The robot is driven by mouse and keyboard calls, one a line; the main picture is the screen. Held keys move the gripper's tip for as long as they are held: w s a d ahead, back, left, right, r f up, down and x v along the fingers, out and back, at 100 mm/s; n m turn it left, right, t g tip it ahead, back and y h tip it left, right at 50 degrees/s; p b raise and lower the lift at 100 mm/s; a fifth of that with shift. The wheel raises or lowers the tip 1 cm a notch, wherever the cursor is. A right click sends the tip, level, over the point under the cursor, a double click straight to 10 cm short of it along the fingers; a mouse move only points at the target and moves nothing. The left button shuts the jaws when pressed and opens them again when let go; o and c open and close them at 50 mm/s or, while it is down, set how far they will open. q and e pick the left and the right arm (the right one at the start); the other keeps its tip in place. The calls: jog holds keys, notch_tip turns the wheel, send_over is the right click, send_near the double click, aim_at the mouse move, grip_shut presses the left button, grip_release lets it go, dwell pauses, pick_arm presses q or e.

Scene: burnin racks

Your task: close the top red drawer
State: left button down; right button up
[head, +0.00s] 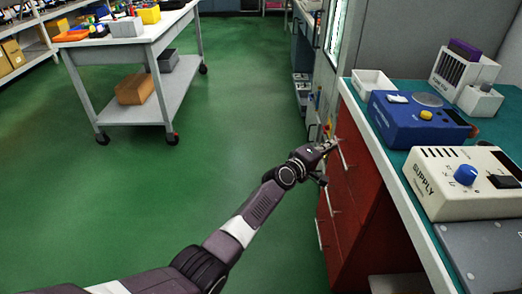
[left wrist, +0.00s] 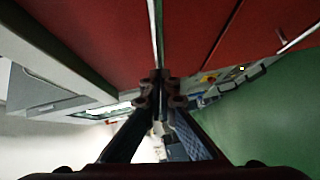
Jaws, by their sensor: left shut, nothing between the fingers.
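The red drawer cabinet (head: 344,190) stands under the workbench on the right in the head view. Its top drawer (head: 352,130) is just below the bench top, partly behind my left gripper; I cannot tell how far it stands out. My left gripper (head: 331,146) is shut and empty, at the drawer front close to the top handle. In the left wrist view the shut fingertips (left wrist: 160,82) are at the lower end of a thin pale handle (left wrist: 154,35) on the red top front (left wrist: 190,30). Whether they touch is unclear. My right gripper is not in view.
The workbench (head: 408,188) holds a blue device (head: 415,118), a cream supply unit (head: 465,180) and a white tray (head: 374,84). A wheeled cart (head: 130,55) stands at the back left. The green floor (head: 235,120) between is clear.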

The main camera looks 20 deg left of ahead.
pick_arm(q)
jog(key=shift+s+d+r, duration=0.15)
jog(key=shift+d+r, duration=0.05)
jog(key=shift+d, duration=0.15)
